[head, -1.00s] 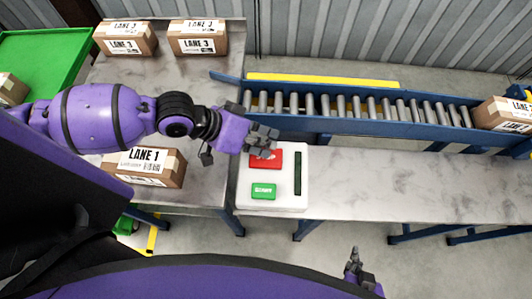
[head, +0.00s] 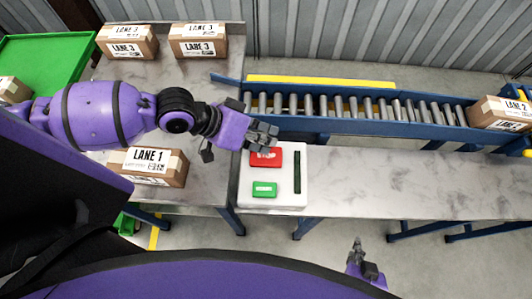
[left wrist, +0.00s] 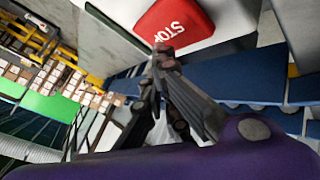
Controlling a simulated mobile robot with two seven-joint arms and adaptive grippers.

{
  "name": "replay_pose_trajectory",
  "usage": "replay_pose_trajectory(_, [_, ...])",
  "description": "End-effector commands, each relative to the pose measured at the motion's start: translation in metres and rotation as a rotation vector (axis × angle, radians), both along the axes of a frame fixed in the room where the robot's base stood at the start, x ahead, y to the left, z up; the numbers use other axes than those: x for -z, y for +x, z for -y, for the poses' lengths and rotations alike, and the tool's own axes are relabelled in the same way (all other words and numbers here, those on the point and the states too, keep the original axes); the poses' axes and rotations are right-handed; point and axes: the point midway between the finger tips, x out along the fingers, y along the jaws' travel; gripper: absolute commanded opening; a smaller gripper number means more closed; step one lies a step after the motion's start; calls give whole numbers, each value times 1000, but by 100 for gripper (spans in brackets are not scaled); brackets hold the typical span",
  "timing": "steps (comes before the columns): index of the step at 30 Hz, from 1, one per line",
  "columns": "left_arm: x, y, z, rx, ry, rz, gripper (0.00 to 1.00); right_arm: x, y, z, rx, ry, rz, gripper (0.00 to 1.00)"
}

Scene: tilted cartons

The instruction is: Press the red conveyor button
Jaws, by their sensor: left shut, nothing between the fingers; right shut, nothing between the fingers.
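The red button (head: 266,160), marked STOP, sits on a white control box (head: 272,202) on the table. It also shows in the left wrist view (left wrist: 176,20), close beyond the fingertips. My left gripper (head: 264,142) is shut and empty at the far edge of the red button, overlapping it slightly in the head view. In the left wrist view the shut fingertips (left wrist: 162,50) lie just at the button's lower edge; whether they touch it I cannot tell. My right gripper (head: 357,250) is shut and empty, low in the head view, away from the box.
A green button (head: 264,189) and a dark slot (head: 297,172) are on the same box. A roller conveyor (head: 360,108) runs behind it, with a LANE 2 carton (head: 500,113) at right. A LANE 1 carton (head: 150,167) and LANE 3 cartons (head: 127,42) stand on the left table.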

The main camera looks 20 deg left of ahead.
Motion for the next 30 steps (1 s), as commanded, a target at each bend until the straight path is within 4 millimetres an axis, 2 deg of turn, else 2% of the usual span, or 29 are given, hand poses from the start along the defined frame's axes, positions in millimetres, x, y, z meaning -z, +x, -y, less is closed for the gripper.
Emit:
replay_pose_trajectory(5, [-8, 1, 0, 0, -1, 4, 0, -6, 5, 0, 0, 0, 11, 0])
replay_pose_trajectory(21, [-51, 2, 0, 0, 0, 6, 0, -50, 37, 0, 0, 0, 94, 0])
replay_pose_trajectory(30, [-50, 0, 0, 0, 0, 0, 0, -52, 39, 0, 0, 0, 98, 0])
